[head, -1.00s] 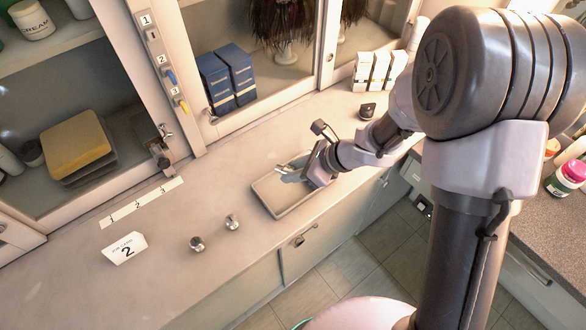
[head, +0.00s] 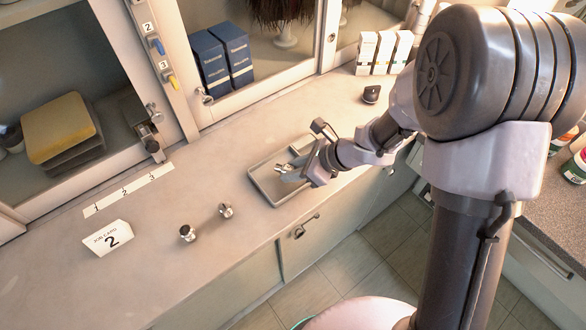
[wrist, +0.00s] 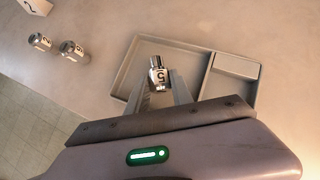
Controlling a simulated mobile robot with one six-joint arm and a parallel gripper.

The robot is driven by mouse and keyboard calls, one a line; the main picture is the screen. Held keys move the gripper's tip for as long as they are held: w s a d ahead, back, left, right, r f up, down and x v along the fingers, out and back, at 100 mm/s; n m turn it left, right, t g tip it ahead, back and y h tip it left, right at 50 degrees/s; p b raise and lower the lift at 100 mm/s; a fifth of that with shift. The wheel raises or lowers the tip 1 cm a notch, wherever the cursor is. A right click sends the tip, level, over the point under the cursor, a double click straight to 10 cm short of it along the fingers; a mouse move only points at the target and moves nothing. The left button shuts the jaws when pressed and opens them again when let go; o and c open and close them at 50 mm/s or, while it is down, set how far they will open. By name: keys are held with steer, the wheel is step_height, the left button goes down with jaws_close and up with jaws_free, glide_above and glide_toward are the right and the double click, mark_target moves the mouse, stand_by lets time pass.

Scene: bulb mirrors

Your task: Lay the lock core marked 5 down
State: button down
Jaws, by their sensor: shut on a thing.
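My gripper (wrist: 160,88) is shut on the lock core marked 5 (wrist: 158,73), a small silvery cylinder with a black 5 on a white label. The core sits between the fingertips, over the larger left compartment of the grey tray (wrist: 128,68) in the wrist view. In the head view, my gripper (head: 291,172) reaches into the tray (head: 262,192) area from the right. I cannot tell whether the core touches the tray floor.
Two other silvery cores (head: 188,233) (head: 226,210) stand on the counter left of the tray. A job card marked 2 (head: 108,239) and a numbered strip (head: 128,190) lie further left. A dark small object (head: 371,94) is behind right. Cabinets line the back.

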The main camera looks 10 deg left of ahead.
steer(key=shift+f+b, duration=0.75)
steer(key=c, duration=1)
jaws_free()
steer(key=shift+o, duration=0.2)
steer(key=o, duration=0.6)
steer(key=shift+c, duration=0.2)
steer(key=shift+r, duration=0.1)
step_height(320, 180, up, 7)
steer(key=p, duration=0.5)
steer(key=shift+r+p, duration=0.1)
steer(key=shift+p, duration=0.2)
steer(key=shift+f, duration=0.2)
